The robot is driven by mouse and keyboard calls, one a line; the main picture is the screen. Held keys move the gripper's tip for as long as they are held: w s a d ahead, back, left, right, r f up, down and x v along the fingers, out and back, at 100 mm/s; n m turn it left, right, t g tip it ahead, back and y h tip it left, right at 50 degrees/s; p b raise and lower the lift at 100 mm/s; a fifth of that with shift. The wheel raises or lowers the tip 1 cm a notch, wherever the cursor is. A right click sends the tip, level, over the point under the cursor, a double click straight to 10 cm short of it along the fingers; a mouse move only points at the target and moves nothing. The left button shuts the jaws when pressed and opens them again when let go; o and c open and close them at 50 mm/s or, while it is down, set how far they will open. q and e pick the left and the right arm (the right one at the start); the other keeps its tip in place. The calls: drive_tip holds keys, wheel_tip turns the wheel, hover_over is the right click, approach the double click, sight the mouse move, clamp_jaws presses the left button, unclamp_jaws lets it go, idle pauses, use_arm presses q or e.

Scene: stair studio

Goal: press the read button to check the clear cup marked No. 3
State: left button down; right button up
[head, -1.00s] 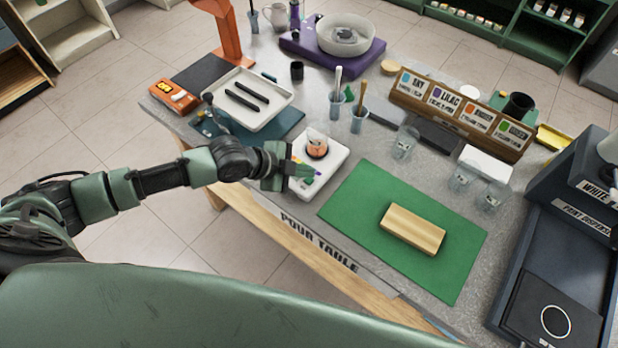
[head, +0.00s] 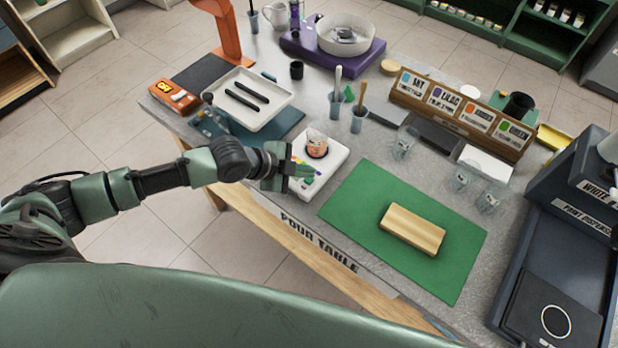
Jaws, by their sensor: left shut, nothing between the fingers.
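A clear cup (head: 317,142) with a little orange-brown in it stands on the dark round pad of a white reader box (head: 336,157) on the table. Its number is too small to read. Coloured buttons show on the near left part of the box, partly hidden by my left gripper (head: 312,177). That gripper is shut and empty, with its fingertips at the button area, just in front of the cup. I cannot tell whether a fingertip touches a button. My right gripper is not in view.
A green mat (head: 350,200) with a wooden block (head: 412,230) lies right of the box. Other clear cups (head: 404,146) stand behind the mat. A white tray (head: 283,97) and two small cups with sticks (head: 357,120) are behind the box. A dark dispenser (head: 570,240) stands at right.

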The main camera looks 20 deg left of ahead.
sight(306, 181)
use_arm(q)
drive_tip(key=shift+f, duration=0.35)
drive_tip(key=shift+f+b, duration=0.4)
drive_tip(key=shift+f, duration=0.05)
idle(0.5)
idle(0.4)
drive_tip(key=shift+r+p, duration=0.8)
drive_tip(key=shift+r, duration=0.1)
drive_tip(key=shift+r, duration=0.1)
wheel_tip(306, 181, up, 5)
drive_tip(key=p, duration=0.4)
drive_tip(key=shift+p, duration=0.3)
